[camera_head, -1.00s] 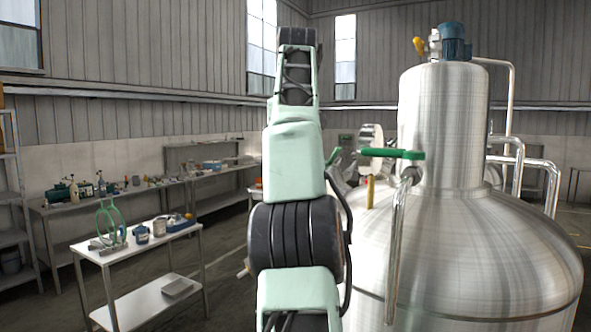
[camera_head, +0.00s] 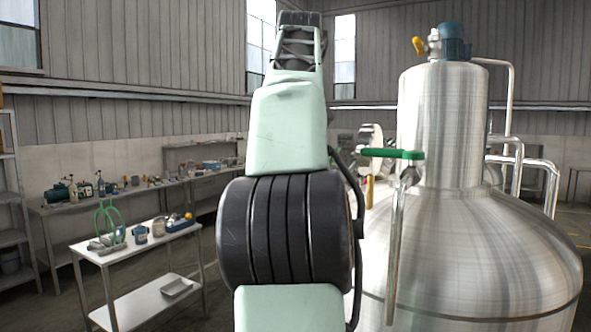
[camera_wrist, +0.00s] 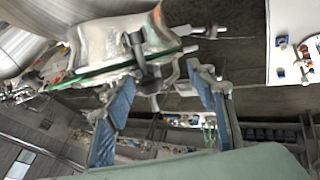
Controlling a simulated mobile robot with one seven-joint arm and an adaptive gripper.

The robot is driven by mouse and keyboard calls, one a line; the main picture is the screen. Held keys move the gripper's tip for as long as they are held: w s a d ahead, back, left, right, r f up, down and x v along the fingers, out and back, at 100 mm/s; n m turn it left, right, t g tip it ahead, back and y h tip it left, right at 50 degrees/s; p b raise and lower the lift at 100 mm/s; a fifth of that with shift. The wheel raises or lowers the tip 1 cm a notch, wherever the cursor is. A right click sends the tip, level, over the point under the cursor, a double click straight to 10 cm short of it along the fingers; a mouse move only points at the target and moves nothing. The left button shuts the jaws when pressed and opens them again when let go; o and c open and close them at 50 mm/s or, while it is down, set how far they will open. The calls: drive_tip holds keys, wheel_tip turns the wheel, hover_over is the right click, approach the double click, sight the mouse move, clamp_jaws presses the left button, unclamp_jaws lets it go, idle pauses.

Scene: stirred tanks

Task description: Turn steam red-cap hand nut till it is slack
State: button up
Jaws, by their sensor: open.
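I cannot make out a red-capped hand nut for certain in either view. In the wrist view, silver metal fittings (camera_wrist: 110,42) with a green bar and protruding rods lie just beyond my fingers. Small reddish spots show at their left, too small to identify. My gripper (camera_wrist: 160,82) is open, its two blue-padded fingers spread apart, with nothing clearly held between them. In the head view my arm hides the gripper. The steel tank (camera_head: 470,245) stands at right, with a green lever handle (camera_head: 405,154) in front of its neck.
A white table (camera_head: 145,245) with containers and a green ring-shaped item stands at left. Long benches with several items run along the back wall. Open floor lies between the table and my arm.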

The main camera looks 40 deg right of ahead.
drive_tip(key=s+a, duration=0.5)
drive_tip(key=s, duration=0.1)
idle(0.4)
